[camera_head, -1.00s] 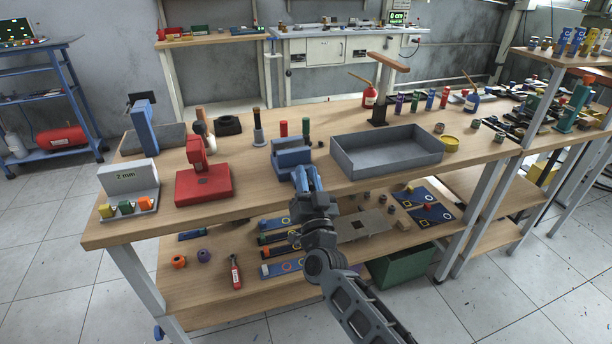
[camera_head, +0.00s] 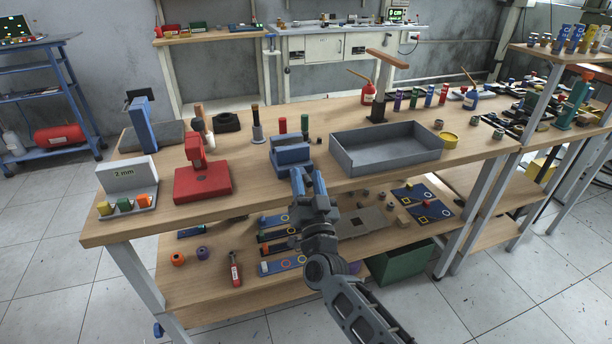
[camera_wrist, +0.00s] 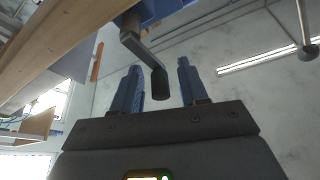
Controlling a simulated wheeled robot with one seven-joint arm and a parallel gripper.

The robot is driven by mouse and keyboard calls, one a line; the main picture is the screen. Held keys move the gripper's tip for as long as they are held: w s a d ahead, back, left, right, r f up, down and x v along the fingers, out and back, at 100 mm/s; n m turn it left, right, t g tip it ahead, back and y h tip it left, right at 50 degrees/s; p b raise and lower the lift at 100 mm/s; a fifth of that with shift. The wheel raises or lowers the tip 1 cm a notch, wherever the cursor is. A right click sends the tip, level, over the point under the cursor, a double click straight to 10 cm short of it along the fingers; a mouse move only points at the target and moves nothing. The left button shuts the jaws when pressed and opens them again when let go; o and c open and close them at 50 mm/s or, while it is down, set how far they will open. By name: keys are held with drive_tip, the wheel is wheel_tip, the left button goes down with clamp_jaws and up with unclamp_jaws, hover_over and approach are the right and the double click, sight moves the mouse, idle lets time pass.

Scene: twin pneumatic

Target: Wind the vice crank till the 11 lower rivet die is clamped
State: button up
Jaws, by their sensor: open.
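The blue vice (camera_head: 291,154) stands at the front edge of the workbench in the head view. Its crank (camera_wrist: 143,50) shows in the wrist view as a grey arm bent down to a dark round handle (camera_wrist: 161,86). My gripper (camera_head: 308,178) is just in front of the vice, at the bench edge. In the wrist view my gripper (camera_wrist: 158,82) is open, its two blue fingers on either side of the handle in the picture. I cannot make out the 11 lower rivet die.
A grey tray (camera_head: 388,165) lies right of the vice and a red press (camera_head: 202,180) left of it. The bench edge (camera_wrist: 62,45) runs close by in the wrist view. A lower shelf holds blue boards (camera_head: 283,264).

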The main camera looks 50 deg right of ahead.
drive_tip(key=v, duration=0.6)
drive_tip(key=shift+f, duration=0.1)
idle(0.4)
drive_tip(key=s+a+f+n+t+y, duration=0.2)
drive_tip(key=s+a+n+y, duration=0.25)
drive_tip(key=s+a, duration=0.45)
drive_tip(key=s+a+r+n+g+y, duration=0.1)
drive_tip(key=s+a+r+n+y, duration=0.1)
drive_tip(key=s, duration=0.5)
drive_tip(key=s+a+r+n+g+y, duration=0.1)
drive_tip(key=s+a+r+n+y, duration=0.2)
drive_tip(key=s+a+y, duration=0.2)
drive_tip(key=s+a+r+n+g+y, duration=0.1)
drive_tip(key=s+a, duration=0.4)
drive_tip(key=s, duration=0.5)
drive_tip(key=shift+a+r+n+g+y, duration=0.25)
drive_tip(key=shift+r+n+y, duration=0.4)
drive_tip(key=shift+n+y, duration=0.4)
drive_tip(key=shift+s, duration=0.1)
